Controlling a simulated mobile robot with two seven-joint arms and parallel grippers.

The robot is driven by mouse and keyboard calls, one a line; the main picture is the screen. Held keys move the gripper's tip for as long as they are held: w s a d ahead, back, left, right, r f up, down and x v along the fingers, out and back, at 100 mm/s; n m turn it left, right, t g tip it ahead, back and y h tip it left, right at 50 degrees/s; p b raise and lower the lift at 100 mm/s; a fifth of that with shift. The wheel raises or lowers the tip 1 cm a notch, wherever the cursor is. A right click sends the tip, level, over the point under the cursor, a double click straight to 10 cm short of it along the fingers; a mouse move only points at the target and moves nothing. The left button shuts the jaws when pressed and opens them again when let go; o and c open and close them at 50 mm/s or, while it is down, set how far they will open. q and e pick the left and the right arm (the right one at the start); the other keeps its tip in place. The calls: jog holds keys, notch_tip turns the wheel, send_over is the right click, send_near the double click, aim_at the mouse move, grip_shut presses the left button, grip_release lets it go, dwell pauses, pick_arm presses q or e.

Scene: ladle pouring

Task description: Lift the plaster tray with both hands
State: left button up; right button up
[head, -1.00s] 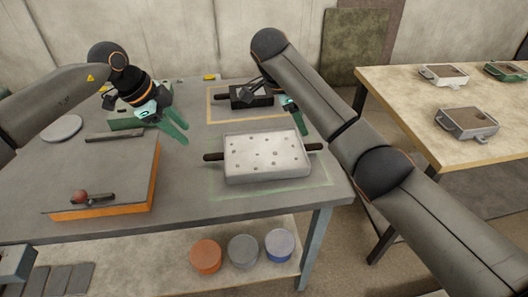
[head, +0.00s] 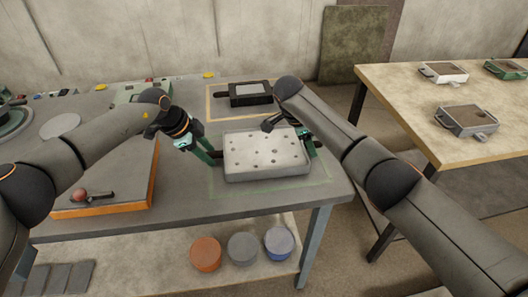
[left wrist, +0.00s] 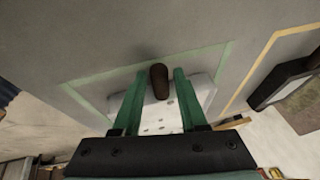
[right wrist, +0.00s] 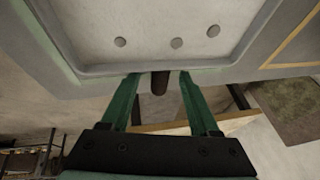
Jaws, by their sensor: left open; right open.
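The white plaster tray (head: 266,155), a shallow block with several dark holes, lies on the grey table inside a green outline. It has a dark handle at each side. My left gripper (head: 215,158) is at the tray's left end. In the left wrist view its open green fingers (left wrist: 160,85) stand on either side of the brown handle (left wrist: 159,80). My right gripper (head: 312,148) is at the right end, partly hidden by my arm. In the right wrist view its open fingers (right wrist: 159,80) stand on either side of the other dark handle (right wrist: 160,83).
A dark box with a handle (head: 250,99) stands behind the tray in a yellow outline. An orange-edged slab (head: 115,185) lies at left. Several tubs (head: 243,249) stand on the lower shelf. A second table (head: 400,110) at right holds several trays.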

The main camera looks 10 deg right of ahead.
pick_arm(q)
grip_shut()
pick_arm(e)
jog(key=c, duration=0.7)
grip_shut()
dwell(0.5)
pick_arm(q)
jog(key=shift+w+r, duration=0.15)
jog(key=shift+r, duration=0.1)
pick_arm(e)
jog(key=shift+w+r, duration=0.1)
jog(key=shift+r, duration=0.1)
